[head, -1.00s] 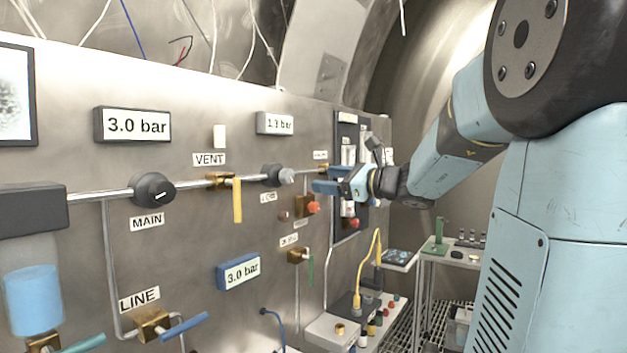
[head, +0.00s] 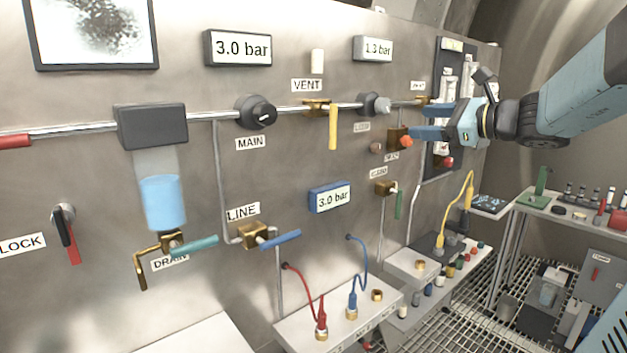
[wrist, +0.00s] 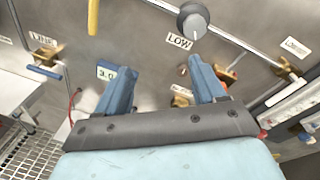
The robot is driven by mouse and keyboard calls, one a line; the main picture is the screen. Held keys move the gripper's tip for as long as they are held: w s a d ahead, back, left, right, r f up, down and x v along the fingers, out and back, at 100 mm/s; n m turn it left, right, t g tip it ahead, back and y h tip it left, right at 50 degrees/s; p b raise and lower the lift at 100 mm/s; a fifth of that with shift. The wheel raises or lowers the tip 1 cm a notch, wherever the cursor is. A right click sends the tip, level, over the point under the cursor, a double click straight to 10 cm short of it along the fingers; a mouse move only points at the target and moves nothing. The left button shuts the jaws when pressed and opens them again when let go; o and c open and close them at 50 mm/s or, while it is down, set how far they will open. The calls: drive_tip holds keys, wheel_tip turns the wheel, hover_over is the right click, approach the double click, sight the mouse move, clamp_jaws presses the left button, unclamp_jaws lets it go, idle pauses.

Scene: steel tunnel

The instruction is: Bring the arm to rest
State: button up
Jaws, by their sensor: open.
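My gripper (head: 431,121) is at the right part of the steel panel in the head view, its two blue fingers pointing left, apart and with nothing between them. My light-blue arm reaches in from the right edge. In the wrist view my gripper (wrist: 160,88) shows both blue fingers spread, with bare panel between them. The grey LOW knob (wrist: 192,20) is beyond the fingertips. An orange-red knob (head: 406,142) on a brass valve is close beside the lower finger in the head view; I cannot tell whether they touch.
The panel carries the MAIN knob (head: 256,112), the yellow VENT lever (head: 333,128), the blue LINE lever (head: 281,239) and a blue 3.0 bar gauge (head: 330,198). A shelf with red and blue cables stands below. A side table (head: 548,208) with small items is at the right.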

drive_tip(key=s+a+f+n+g+h, duration=0.3)
drive_tip(key=s+a+f+n+g, duration=0.3)
drive_tip(key=s+a+f+n, duration=0.45)
drive_tip(key=s+d+f+n+h, duration=0.2)
drive_tip(key=s+f+n+h, duration=0.1)
drive_tip(key=s+n+h, duration=0.1)
drive_tip(key=s+d+f+n+g+h, duration=0.1)
drive_tip(key=s+d+f+n+h, duration=0.2)
drive_tip(key=s+n, duration=0.4)
drive_tip(key=shift+s+d+h, duration=0.35)
drive_tip(key=shift+s+h, duration=0.05)
drive_tip(key=shift+s, duration=0.15)
